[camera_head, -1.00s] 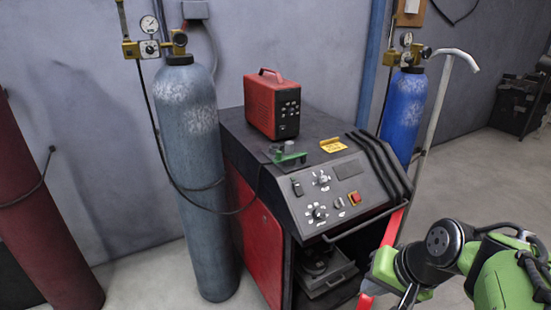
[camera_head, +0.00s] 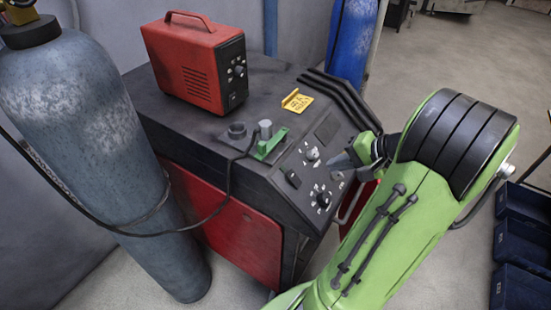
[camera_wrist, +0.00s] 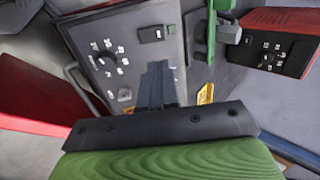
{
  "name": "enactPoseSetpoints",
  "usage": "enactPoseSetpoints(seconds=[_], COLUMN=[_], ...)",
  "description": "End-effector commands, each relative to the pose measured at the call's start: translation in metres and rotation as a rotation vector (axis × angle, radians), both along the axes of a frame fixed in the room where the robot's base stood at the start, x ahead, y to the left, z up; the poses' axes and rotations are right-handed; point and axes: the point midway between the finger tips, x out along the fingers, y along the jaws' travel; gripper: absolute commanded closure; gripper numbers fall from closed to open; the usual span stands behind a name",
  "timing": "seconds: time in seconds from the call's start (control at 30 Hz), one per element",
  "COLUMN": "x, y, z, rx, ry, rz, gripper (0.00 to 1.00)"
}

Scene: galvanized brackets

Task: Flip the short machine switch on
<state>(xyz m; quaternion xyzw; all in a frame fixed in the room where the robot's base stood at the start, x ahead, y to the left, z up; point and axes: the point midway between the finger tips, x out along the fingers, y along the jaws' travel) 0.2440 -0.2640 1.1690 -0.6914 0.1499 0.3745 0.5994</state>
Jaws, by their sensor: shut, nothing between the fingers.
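The machine (camera_head: 262,178) is a low red and black cabinet with a sloped control panel (camera_head: 322,160). A small black rocker switch (camera_head: 292,178) sits near the panel's left edge, beside the knobs. I cannot tell which way it is tipped. In the wrist view the black switch (camera_wrist: 151,34) lies beyond my fingertips. My gripper (camera_head: 336,162) is shut and empty. It is over the panel, to the right of the switch and apart from it. It also shows in the wrist view (camera_wrist: 158,70), where its fingers hide part of the panel.
A red box unit (camera_head: 202,60) stands on the cabinet, with a yellow sign (camera_head: 297,100) and a green clamp (camera_head: 266,145) near the panel. A grey gas cylinder (camera_head: 85,130) stands at left with a cable to the cabinet. Blue bins (camera_head: 525,235) are at right.

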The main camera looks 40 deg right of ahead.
Motion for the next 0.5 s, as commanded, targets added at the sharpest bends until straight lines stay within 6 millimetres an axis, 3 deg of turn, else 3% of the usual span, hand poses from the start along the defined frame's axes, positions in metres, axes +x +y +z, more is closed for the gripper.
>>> enactPoseSetpoints(seconds=[0.37, 0.5], x=[0.001, 0.013], y=[0.000, 0.005], z=[-0.002, -0.015], rx=[0.003, 0.005], ry=[-0.002, -0.002], rz=[-0.004, 0.000], gripper=[1.00, 1.00])
